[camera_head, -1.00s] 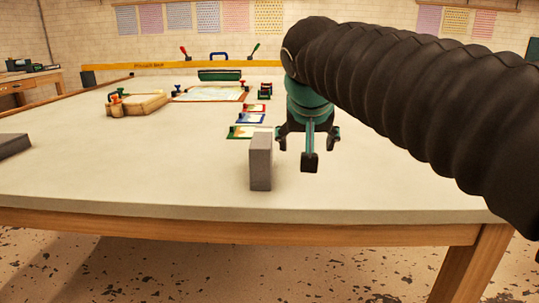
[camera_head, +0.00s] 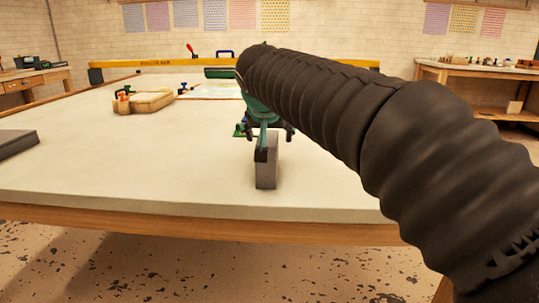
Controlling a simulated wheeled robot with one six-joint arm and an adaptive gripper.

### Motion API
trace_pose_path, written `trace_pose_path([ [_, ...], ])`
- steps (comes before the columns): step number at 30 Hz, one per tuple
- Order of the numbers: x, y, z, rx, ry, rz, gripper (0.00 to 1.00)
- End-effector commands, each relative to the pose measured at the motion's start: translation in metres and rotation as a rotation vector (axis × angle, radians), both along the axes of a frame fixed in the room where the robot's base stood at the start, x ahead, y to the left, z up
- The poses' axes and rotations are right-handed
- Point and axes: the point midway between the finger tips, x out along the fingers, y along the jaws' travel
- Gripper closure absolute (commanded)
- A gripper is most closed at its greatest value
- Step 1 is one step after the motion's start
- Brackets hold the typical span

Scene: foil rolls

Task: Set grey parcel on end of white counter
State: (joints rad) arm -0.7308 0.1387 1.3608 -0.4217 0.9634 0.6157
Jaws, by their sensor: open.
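A grey parcel (camera_head: 266,174) stands upright, taller than wide, on the white counter (camera_head: 120,185) near its front edge. My gripper (camera_head: 266,146) is open at the parcel's upper part. One dark finger overlaps its front face in the picture, and the other fingertips show behind its top on both sides. I cannot tell whether any finger touches it. The parcel's top is mostly hidden by the gripper. A second, darker grey block (camera_head: 16,145) lies flat at the counter's left, cut off by the picture edge.
A wooden block with coloured clamps (camera_head: 145,102) sits farther back left. A printing frame (camera_head: 212,91) is at the back, partly hidden by my arm. A yellow bar (camera_head: 150,66) runs along the far edge. The counter left of the parcel is clear.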

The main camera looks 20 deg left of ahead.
Motion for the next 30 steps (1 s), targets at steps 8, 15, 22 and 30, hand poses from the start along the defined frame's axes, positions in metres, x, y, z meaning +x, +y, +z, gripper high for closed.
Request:
trace_pose_path([
  [8, 0.014, 0.006, -0.021, -0.003, 0.003, -0.002, 0.21],
  [15, 0.032, 0.011, -0.039, -0.001, 0.000, -0.001, 0.21],
  [22, 0.032, 0.012, -0.040, 0.000, 0.000, 0.000, 0.28],
  [30, 0.032, 0.011, -0.040, 0.000, 0.001, 0.000, 0.96],
])
